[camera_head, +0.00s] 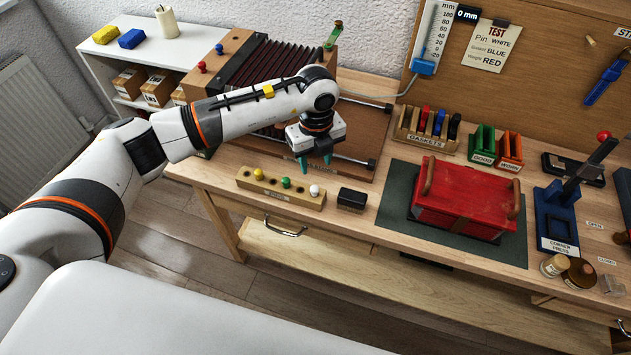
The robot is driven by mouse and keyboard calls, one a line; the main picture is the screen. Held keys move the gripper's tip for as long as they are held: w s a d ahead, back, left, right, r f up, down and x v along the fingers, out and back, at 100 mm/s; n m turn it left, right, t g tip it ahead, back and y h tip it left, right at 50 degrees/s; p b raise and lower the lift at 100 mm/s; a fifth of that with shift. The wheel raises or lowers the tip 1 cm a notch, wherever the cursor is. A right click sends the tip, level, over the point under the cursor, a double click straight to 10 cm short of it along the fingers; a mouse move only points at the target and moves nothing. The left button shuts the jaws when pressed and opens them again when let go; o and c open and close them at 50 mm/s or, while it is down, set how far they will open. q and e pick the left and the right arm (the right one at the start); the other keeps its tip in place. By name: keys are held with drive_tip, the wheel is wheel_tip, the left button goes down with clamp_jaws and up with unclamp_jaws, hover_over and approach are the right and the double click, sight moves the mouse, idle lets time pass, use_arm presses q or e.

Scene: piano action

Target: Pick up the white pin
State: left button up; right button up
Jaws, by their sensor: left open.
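The white pin (314,190) stands upright near the right end of a wooden pin block (268,197) labelled "PINS". A green pin (286,183) and a yellow pin (258,174) stand in the same block to its left. My left gripper (316,163) is open and empty, with teal fingertips pointing down. In the picture it is above and slightly behind the white pin, apart from it. My right gripper is not in view.
A small black block (352,199) lies just right of the pin block. A red box (465,197) sits on a dark mat (396,205). A gaskets rack (425,128) and the piano action (270,65) stand behind.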

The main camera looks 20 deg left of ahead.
sight(315, 188)
use_arm(q)
wheel_tip(315, 188, down, 3)
drive_tip(key=shift+s+r+p, duration=0.15)
drive_tip(key=shift+p, duration=0.25)
wheel_tip(315, 188, down, 3)
drive_tip(key=shift+f+p, duration=0.15)
drive_tip(key=shift+p, duration=0.8)
wheel_tip(315, 188, down, 2)
drive_tip(key=shift+s+a+f+p, duration=0.1)
drive_tip(key=shift+f+p, duration=0.15)
drive_tip(key=shift+p, duration=0.1)
drive_tip(key=shift+f, duration=0.5)
clamp_jaws()
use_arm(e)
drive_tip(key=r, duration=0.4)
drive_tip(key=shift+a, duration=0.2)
